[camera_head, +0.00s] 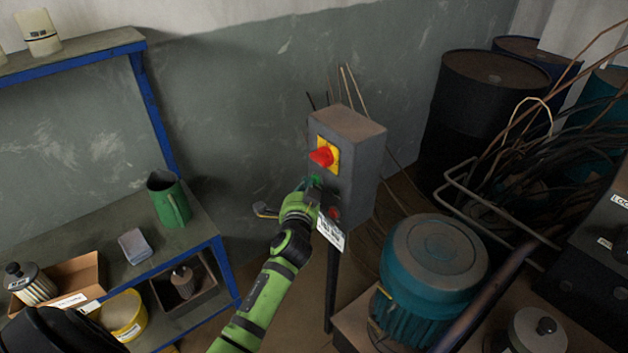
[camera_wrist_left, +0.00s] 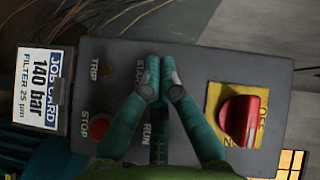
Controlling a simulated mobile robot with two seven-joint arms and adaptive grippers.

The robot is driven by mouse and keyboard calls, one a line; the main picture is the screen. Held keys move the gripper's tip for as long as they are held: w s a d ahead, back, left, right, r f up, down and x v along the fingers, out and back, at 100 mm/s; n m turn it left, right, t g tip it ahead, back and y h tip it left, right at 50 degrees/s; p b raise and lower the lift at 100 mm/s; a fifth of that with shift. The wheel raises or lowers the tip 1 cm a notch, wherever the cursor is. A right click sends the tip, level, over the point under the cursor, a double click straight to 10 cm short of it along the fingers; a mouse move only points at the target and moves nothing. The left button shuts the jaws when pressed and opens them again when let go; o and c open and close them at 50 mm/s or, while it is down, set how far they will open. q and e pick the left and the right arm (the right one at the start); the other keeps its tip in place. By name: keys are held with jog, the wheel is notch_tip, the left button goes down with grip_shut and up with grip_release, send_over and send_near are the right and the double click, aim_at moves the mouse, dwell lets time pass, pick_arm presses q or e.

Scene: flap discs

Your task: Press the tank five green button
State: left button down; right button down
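A grey control box (camera_head: 346,165) on a post carries a red rotary switch (camera_head: 322,156) on a yellow plate, also at the right in the left wrist view (camera_wrist_left: 240,118). A red STOP button (camera_wrist_left: 100,127) sits at the box's lower end. My left gripper (camera_head: 314,184) is at the box's front face, below the switch. In the left wrist view its teal fingers (camera_wrist_left: 160,77) meet at the tips beside the START label, with nothing visible between them. The green button is not distinguishable; the fingers cover that area. I cannot tell whether they touch the box. My right gripper is not in view.
A job card (camera_wrist_left: 44,88) hangs at the box's lower end. A teal motor (camera_head: 434,262) stands right of the post. A blue-framed shelf (camera_head: 100,215) with a green jug (camera_head: 168,200) is at left. Dark drums (camera_head: 488,95) and cables stand behind right.

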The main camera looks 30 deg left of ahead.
pick_arm(q)
jog(key=shift+w+d, duration=0.2)
jog(key=shift+w, duration=0.2)
dwell(0.6)
jog(key=shift+s, duration=0.15)
jog(key=shift+s+a, duration=0.3)
jog(key=shift+s, duration=0.3)
jog(key=s, duration=0.1)
jog(key=s+a+p, duration=0.1)
jog(key=s, duration=0.1)
jog(key=s+a+p, duration=0.1)
jog(key=shift+s, duration=0.35)
dwell(0.9)
